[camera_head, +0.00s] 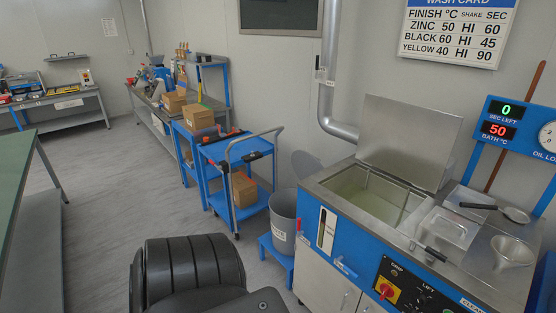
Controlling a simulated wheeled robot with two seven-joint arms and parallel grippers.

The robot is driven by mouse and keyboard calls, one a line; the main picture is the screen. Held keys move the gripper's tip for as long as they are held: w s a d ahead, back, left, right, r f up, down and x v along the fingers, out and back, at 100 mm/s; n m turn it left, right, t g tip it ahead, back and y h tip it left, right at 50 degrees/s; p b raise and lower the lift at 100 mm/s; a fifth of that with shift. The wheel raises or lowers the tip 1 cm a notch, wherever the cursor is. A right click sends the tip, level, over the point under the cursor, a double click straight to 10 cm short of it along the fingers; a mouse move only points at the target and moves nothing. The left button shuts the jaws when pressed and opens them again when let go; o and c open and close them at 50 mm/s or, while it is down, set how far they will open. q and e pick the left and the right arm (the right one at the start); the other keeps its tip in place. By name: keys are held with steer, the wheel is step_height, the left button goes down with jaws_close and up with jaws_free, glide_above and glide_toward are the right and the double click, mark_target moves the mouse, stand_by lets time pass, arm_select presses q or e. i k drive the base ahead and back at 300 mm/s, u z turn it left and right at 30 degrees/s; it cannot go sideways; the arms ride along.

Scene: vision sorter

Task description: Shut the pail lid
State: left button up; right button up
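A grey pail (283,226) stands on a low blue stand, just left of the blue wash machine. Its lid (306,167) looks like the grey rounded disc standing raised at the back right of the pail, so the pail's top is open. Part of the lid and the pail's right side lie close to the machine's edge. Neither of my grippers is in view; only a dark part of my own body shows at the bottom.
The wash machine (335,226) has its own large tank lid (410,139) standing open. A blue cart (220,205) with a curved handle stands left of the pail. Grey floor (120,200) is free at the left, beside a green-topped table (14,165).

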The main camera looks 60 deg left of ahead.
mark_target(305, 164)
steer(key=u, duration=1.95)
